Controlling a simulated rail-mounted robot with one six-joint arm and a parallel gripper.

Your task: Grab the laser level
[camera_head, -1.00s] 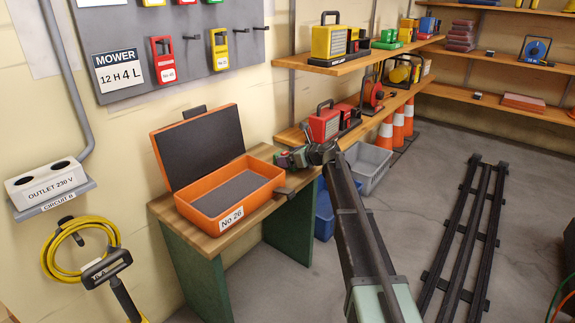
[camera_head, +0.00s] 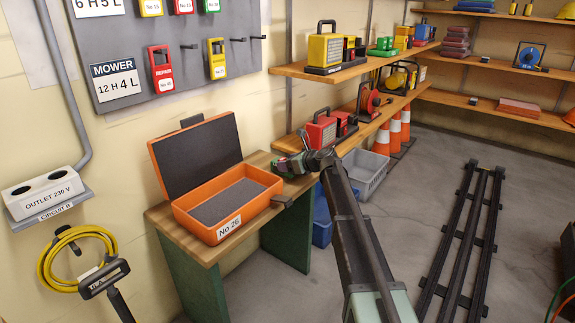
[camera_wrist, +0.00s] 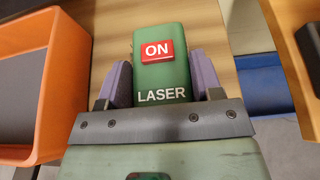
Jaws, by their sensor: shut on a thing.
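The laser level is a green box marked "LASER" with a red "ON" label, seen in the wrist view (camera_wrist: 160,72). My gripper (camera_wrist: 162,85) is shut on it, with one purple-grey finger against each side. In the head view my gripper (camera_head: 288,165) is at the right end of the wooden bench, beside the open orange case. The laser level is small and mostly hidden there by my wrist. I cannot tell whether it touches the bench top.
The open orange case (camera_head: 205,232) labelled "No 26" is empty and stands on the bench (camera_head: 160,217), its lid up. The lower shelf (camera_head: 385,117) with a red boxy device (camera_head: 321,134) is behind my wrist. A grey bin (camera_head: 365,172) and blue bin (camera_head: 322,222) stand on the floor.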

